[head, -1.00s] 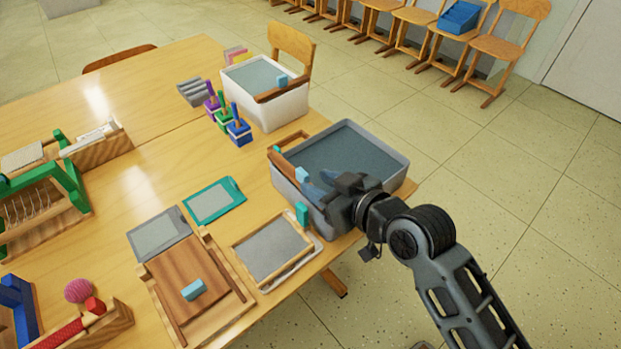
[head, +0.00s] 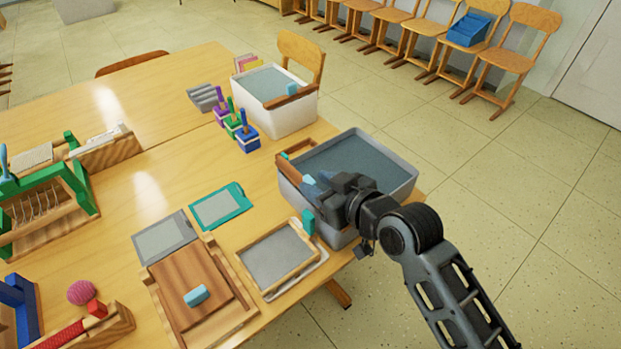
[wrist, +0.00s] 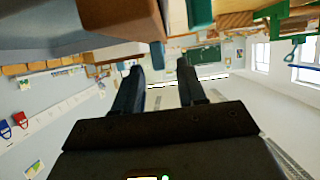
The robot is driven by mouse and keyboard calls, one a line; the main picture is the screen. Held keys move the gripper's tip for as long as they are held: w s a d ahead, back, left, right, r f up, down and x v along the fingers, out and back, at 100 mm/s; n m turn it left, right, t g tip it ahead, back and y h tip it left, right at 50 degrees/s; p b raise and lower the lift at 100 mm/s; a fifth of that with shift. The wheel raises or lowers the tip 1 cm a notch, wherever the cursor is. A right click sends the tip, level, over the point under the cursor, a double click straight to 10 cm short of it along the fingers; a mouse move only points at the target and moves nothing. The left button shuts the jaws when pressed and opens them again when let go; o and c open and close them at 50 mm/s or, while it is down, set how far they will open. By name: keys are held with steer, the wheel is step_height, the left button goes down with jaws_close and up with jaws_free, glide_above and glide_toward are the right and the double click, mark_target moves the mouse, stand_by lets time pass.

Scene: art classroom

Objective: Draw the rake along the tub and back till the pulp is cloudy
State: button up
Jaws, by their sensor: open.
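The grey tub (head: 401,182) stands at the near right corner of the table, holding dark grey-blue pulp (head: 355,157) with a flat-looking surface. The wooden rake (head: 289,169) lies at the tub's left side, with a pale blue grip (head: 310,180) on it. My gripper (head: 316,187) is over the tub's near left part, its fingers beside the grip. It is open; the head view does not show whether the fingers touch the grip, which they partly hide. In the wrist view, the two fingers (wrist: 158,78) are apart with nothing seen between them, and brown wood (wrist: 120,15) shows above them.
A white tub (head: 290,118) with its own rake stands behind. Coloured peg blocks (head: 247,138) sit left of the tubs. A framed screen (head: 275,258) with a teal block (head: 308,222) and a wooden board (head: 195,280) lie in front. Floor right of the table is clear.

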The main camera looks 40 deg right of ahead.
mark_target(313, 182)
steer(key=shift+x, duration=1.75)
jaws_close()
